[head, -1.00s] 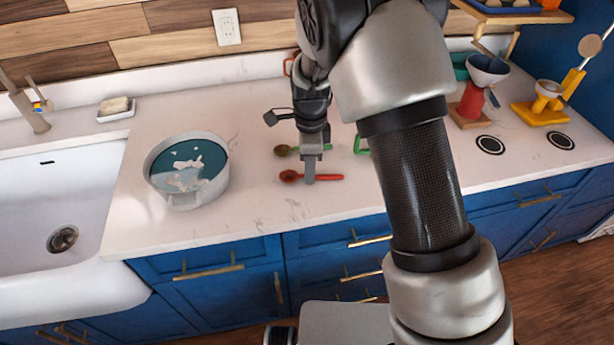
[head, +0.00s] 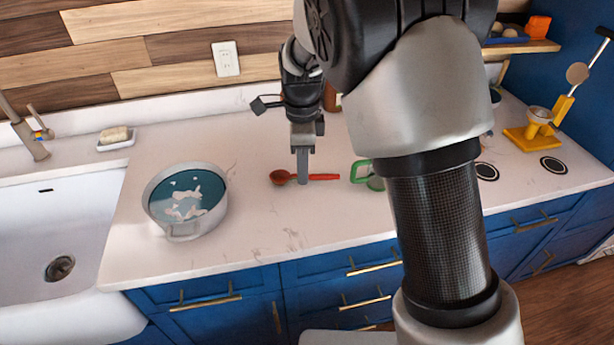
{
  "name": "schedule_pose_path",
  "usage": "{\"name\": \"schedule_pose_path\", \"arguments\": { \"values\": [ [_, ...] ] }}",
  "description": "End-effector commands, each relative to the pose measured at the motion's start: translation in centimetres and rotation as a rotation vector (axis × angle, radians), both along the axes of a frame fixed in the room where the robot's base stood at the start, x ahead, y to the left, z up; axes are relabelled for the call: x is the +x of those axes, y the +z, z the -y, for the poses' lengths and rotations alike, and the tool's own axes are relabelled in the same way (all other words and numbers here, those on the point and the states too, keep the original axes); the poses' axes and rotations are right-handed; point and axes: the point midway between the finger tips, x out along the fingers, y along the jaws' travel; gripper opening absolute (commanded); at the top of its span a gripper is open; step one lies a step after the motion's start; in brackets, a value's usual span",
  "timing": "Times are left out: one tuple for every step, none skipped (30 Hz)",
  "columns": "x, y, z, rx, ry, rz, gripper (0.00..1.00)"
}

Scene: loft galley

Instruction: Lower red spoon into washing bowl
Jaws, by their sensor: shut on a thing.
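The red spoon (head: 325,177) is level in my gripper (head: 302,180), with its darker bowl end to the left and its red handle to the right. My gripper is shut on it and points down. I cannot tell exactly how high the spoon is above the counter. The washing bowl (head: 181,233) is a round pale tub of teal water with white foam patches. It stands on the counter to the left of my gripper, clear of the spoon.
The sink (head: 35,235) lies left of the bowl, with a soap dish (head: 116,140) behind. A green-handled item (head: 362,172) stands right of the spoon, partly behind my arm. A yellow stand (head: 530,136) is at far right. Counter between spoon and bowl is clear.

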Motion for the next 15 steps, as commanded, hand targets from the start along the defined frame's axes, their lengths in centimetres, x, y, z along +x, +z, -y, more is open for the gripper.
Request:
{"name": "schedule_pose_path", "arguments": {
  "values": [
    [-0.1,1.0,-0.8,0.0,0.005,0.0,0.0],
    [-0.1,1.3,-1.2,0.0,0.004,0.0,0.0],
    [-0.2,1.7,-1.8,0.0,0.004,0.0,0.0],
    [-0.2,2.0,-2.4,0.0,0.005,0.0,0.0],
    [-0.3,2.3,-2.9,0.0,0.005,-0.001,0.0],
    [-0.4,2.7,-3.6,0.0,0.005,-0.001,0.0],
    [-0.4,2.9,-4.2,0.0,0.005,-0.001,0.0],
    [-0.5,3.2,-4.7,0.0,0.005,-0.001,0.0],
    [-0.5,3.5,-5.5,0.0,0.005,-0.001,0.0],
    [-0.6,3.7,-6.0,0.0,0.005,-0.001,0.0],
    [-0.6,4.0,-6.5,0.0,0.004,-0.001,0.0],
    [-0.7,4.2,-7.3,0.0,0.005,-0.001,0.0],
    [-0.8,4.4,-7.9,0.0,0.005,-0.001,0.0],
    [-0.8,4.6,-8.4,0.0,0.004,-0.002,0.0],
    [-0.9,4.9,-9.2,0.0,0.005,-0.001,0.0]
  ]
}}
